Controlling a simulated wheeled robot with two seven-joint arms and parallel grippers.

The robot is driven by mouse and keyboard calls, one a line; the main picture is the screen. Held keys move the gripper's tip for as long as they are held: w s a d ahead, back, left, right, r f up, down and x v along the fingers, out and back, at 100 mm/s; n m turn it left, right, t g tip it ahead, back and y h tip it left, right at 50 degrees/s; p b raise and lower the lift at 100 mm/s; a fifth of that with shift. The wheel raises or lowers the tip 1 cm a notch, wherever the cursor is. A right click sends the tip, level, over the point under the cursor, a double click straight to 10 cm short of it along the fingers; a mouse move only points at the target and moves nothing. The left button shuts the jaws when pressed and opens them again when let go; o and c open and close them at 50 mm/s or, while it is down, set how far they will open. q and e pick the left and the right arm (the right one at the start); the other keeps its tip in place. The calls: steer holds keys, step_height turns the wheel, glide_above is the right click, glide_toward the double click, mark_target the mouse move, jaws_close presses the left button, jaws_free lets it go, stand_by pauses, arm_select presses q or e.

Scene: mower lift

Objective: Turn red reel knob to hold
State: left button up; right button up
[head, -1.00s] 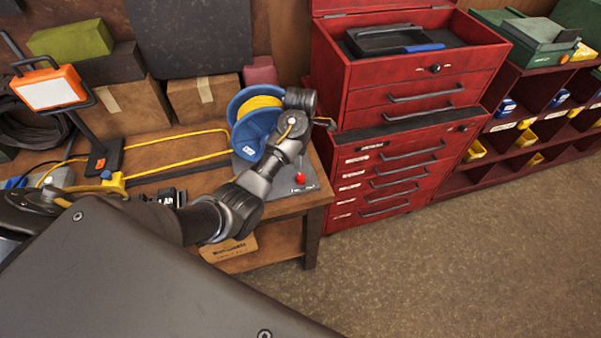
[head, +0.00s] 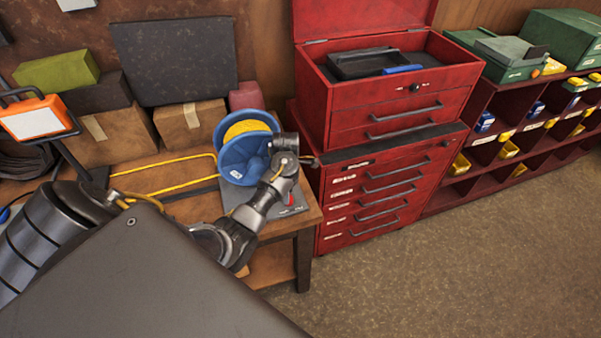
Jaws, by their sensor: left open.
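The blue reel (head: 233,163) with yellow line wound on it stands on a grey base plate (head: 285,211) at the right end of the wooden bench. The red knob (head: 291,199) shows only as a small red patch on the plate, largely hidden by my left arm; its setting cannot be read. My left gripper (head: 311,160) is open and small in view, beside the reel's right side and above the plate, near the red cabinet. It appears empty and apart from the knob. My right gripper is out of view.
A red tool chest (head: 385,185) stands close right of the bench, with an open-lidded box on top. Red shelving (head: 495,165) with bins lies further right. A work lamp (head: 38,120) and cartons (head: 190,125) are on the bench. The floor (head: 440,270) in front is clear.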

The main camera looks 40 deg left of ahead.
arm_select(q)
step_height(320, 180, down, 2)
steer(key=shift+d+f, duration=0.15)
steer(key=shift+f, duration=0.3)
steer(key=c, duration=1)
steer(key=shift+o, duration=0.2)
